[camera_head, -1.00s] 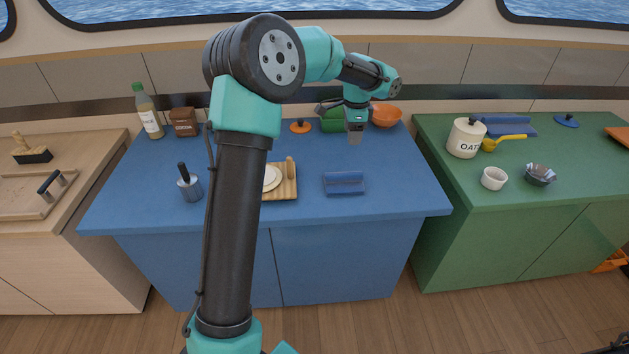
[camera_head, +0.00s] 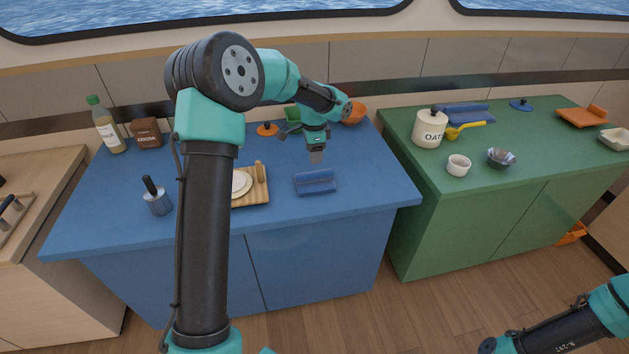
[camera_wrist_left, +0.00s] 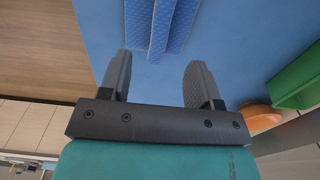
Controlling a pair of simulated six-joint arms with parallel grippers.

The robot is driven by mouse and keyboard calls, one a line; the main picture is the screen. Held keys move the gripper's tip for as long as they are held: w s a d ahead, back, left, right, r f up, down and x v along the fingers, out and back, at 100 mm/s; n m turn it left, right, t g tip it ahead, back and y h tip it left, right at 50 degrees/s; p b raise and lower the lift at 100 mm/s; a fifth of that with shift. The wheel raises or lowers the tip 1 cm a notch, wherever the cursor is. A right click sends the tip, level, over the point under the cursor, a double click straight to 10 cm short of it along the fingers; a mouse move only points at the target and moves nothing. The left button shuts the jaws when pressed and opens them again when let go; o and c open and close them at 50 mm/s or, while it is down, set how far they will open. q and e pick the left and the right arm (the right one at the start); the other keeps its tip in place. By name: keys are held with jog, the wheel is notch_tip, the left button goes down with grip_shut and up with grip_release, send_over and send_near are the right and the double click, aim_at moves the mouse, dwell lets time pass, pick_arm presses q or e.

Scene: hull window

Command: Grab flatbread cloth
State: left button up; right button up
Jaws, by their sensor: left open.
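A folded blue cloth (camera_head: 315,182) lies on the blue counter, right of a wooden board (camera_head: 262,198) that holds pale round flatbread (camera_head: 241,183). My left gripper (camera_head: 316,156) is above the counter, just behind the cloth in the head view, pointing down. In the left wrist view, the left gripper (camera_wrist_left: 160,82) has its two fingers wide apart with nothing between them. The folded cloth (camera_wrist_left: 160,25) shows beyond the fingertips, apart from them. My right arm shows at the lower right of the head view; its gripper is out of frame.
A grey pot with a dark handle (camera_head: 158,200), a bottle (camera_head: 105,125) and a cocoa bag (camera_head: 147,133) stand on the left. An orange bowl (camera_head: 353,113) is behind the gripper. Another blue cloth (camera_head: 466,113) lies on the green counter by an oats jar (camera_head: 429,129).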

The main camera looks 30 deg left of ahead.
aim_at(315, 173)
pick_arm(q)
jog(key=shift+f, duration=2.3)
jog(key=shift+w+f, duration=0.2)
jog(key=shift+f, duration=2.4)
jog(key=c, duration=1)
